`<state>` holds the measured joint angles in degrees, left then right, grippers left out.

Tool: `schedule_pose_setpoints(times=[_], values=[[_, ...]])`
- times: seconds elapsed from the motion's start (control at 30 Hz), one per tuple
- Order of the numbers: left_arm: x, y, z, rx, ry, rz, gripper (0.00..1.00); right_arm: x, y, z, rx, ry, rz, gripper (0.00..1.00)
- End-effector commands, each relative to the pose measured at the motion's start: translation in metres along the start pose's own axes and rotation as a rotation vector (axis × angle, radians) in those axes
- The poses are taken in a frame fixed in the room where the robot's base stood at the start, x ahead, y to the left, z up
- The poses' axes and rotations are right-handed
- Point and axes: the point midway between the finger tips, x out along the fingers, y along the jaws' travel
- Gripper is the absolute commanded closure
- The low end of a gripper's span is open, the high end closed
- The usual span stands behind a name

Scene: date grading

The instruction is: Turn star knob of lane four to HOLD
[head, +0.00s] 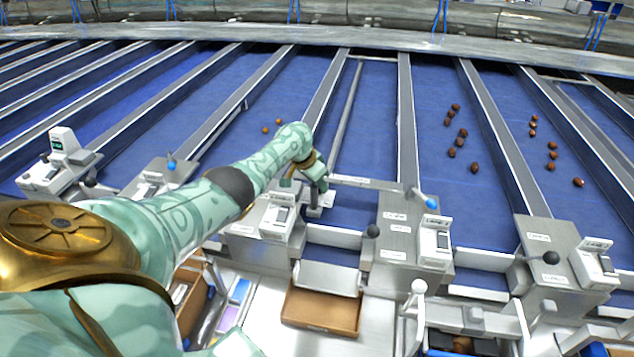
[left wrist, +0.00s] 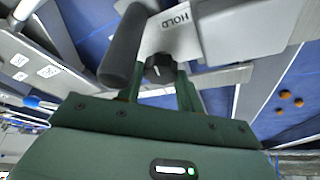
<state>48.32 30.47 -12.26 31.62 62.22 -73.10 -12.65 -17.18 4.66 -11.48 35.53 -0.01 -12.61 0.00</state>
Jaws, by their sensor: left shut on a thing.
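The star knob (left wrist: 158,69) is a small dark lobed knob in the left wrist view, between the two green fingers of my left gripper (left wrist: 160,88). The fingers are shut on it. In the head view my left gripper (head: 318,184) is at the lane's control station, above and beside a grey console (head: 268,228); the knob is hidden there by the gripper. My right gripper is not in view.
Blue lanes with metal dividers (head: 407,120) run away from me. Brown dates (head: 463,133) lie on lanes to the right. Near the gripper stand a black ball lever (head: 372,231) and a blue-tipped handle (head: 431,203). A brown tray (head: 322,309) is in front.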

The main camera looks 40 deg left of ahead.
Motion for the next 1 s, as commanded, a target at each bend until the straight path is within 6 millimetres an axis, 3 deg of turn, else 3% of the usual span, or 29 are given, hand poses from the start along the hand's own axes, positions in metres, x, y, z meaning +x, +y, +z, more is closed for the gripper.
schedule_pose_setpoints(times=[0.13,0.17,0.23,0.5,0.63,0.77,1.0], values=[[0.0,-0.001,0.0,0.0,-0.001,-0.002,0.86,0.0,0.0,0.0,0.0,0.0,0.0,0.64],[0.0,-0.001,0.0,0.0,-0.001,-0.002,0.61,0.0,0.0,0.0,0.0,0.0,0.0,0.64],[0.0,-0.001,0.0,0.0,-0.001,-0.002,0.42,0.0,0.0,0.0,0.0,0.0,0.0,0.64],[-0.001,0.0,0.0,0.0,0.0,-0.001,0.41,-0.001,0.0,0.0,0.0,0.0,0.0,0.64],[-0.011,-0.001,-0.001,0.0,0.0,-0.001,0.41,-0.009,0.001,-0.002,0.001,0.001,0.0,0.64],[-0.036,-0.001,-0.002,0.003,-0.001,-0.002,0.41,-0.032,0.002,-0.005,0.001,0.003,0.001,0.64],[-0.101,-0.002,-0.001,0.003,0.001,-0.005,0.41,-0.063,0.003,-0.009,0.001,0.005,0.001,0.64]])
